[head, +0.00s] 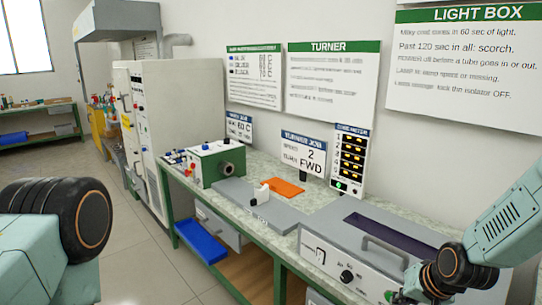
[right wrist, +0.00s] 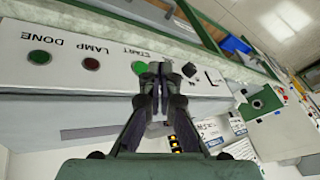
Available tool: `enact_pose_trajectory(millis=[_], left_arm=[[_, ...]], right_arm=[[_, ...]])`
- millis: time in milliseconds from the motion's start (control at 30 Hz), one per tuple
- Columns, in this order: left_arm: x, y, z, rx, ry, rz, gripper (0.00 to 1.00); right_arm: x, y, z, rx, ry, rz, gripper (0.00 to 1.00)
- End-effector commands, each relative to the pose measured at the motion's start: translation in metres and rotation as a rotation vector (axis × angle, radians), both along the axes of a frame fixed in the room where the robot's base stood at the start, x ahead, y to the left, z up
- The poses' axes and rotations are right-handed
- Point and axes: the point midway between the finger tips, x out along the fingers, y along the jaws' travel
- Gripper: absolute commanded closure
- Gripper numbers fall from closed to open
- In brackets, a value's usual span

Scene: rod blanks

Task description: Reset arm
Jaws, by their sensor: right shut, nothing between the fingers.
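My right arm comes in at the lower right of the head view, over the right end of a grey box (head: 335,268) with a handle and a dark top opening. My right gripper (right wrist: 153,72) is shut and empty in the right wrist view. Its fingertips are in front of the box's panel (right wrist: 100,75), close to the green START button (right wrist: 138,67); I cannot tell whether they touch it.
A blue bin (head: 200,240) is below. Signs hang on the wall. The floor at left is clear.

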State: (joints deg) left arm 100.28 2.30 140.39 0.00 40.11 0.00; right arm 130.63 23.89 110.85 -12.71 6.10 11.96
Motion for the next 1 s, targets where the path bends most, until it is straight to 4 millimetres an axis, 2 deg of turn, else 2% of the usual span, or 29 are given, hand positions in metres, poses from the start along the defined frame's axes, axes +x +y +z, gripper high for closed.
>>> enact_pose_trajectory(millis=[33,167,200,267,400,600,700,800,1000], left_arm=[[0.0,0.0,-0.017,0.0,0.0,0.0,0.55],[0.0,0.0,-0.039,0.0,0.0,0.0,0.55],[0.0,0.0,-0.046,0.0,0.0,0.0,0.55],[0.0,0.0,-0.056,0.0,0.0,0.0,0.55],[0.0,0.0,-0.081,0.0,0.0,0.0,0.55],[0.0,0.0,-0.111,0.0,0.0,0.0,0.55],[0.0,0.0,-0.122,0.0,0.0,0.0,0.55],[0.0,0.0,-0.126,0.0,0.0,0.0,0.55],[0.0,0.0,-0.125,0.0,0.0,0.0,0.55]], right_arm=[[-0.023,0.013,-0.038,-0.019,0.014,0.031,1.0],[-0.077,0.036,-0.1,-0.077,0.034,0.092,1.0],[-0.095,0.041,-0.117,-0.096,0.047,0.11,1.0],[-0.125,0.047,-0.142,-0.121,0.075,0.137,1.0],[-0.2,0.057,-0.193,-0.174,0.168,0.196,1.0],[-0.3,0.065,-0.245,-0.199,0.364,0.275,1.0],[-0.325,0.067,-0.263,-0.203,0.417,0.308,1.0],[-0.337,0.068,-0.271,-0.203,0.443,0.32,1.0],[-0.34,0.068,-0.272,-0.2,0.452,0.319,1.0]])
